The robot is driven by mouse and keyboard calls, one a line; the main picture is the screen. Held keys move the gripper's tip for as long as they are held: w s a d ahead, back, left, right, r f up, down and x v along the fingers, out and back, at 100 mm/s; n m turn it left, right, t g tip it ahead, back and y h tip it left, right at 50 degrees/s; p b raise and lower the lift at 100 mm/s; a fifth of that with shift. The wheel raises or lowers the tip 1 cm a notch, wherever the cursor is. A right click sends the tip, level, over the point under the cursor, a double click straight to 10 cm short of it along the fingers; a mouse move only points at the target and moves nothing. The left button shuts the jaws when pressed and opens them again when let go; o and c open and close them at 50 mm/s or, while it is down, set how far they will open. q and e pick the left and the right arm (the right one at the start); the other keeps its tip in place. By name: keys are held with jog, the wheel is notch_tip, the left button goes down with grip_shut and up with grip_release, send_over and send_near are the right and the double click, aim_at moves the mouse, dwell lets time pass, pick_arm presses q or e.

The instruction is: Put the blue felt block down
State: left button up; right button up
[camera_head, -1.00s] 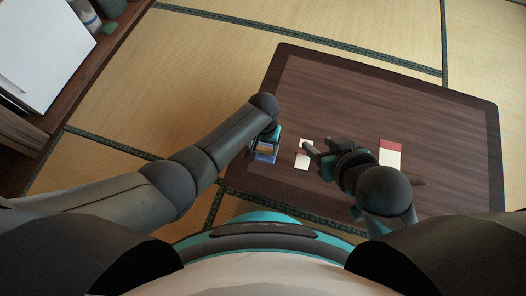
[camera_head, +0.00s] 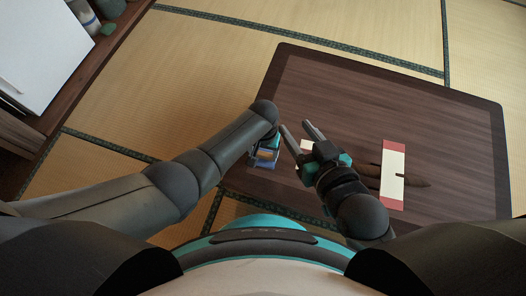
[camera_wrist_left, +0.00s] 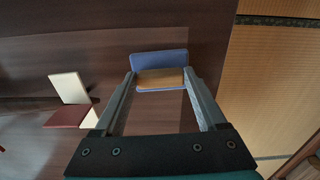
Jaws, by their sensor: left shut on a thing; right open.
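A blue felt block (camera_head: 263,164) with a tan face is held by my left gripper (camera_head: 266,154) over the near left part of the dark wooden table (camera_head: 345,85). In the left wrist view the block (camera_wrist_left: 158,60) sits between the two fingertips (camera_wrist_left: 160,76), its tan face toward the camera. I cannot tell whether the block touches the table. My right gripper (camera_head: 296,125) is open and empty, to the right of and slightly above the left one in the head view, fingers pointing up and left.
A white strip with red ends (camera_head: 393,165) lies right of my right arm, near a dark slender object (camera_head: 413,182). The table's far part is clear. A shelf (camera_head: 62,105) stands at the left on tatami.

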pick_arm(q)
jog(key=shift+f, duration=0.1)
jog(key=shift+f, duration=0.1)
jog(key=o, duration=1.4)
pick_arm(e)
jog(key=shift+a+r, duration=0.15)
jog(key=shift+a, duration=0.05)
jog(key=shift+t, duration=0.3)
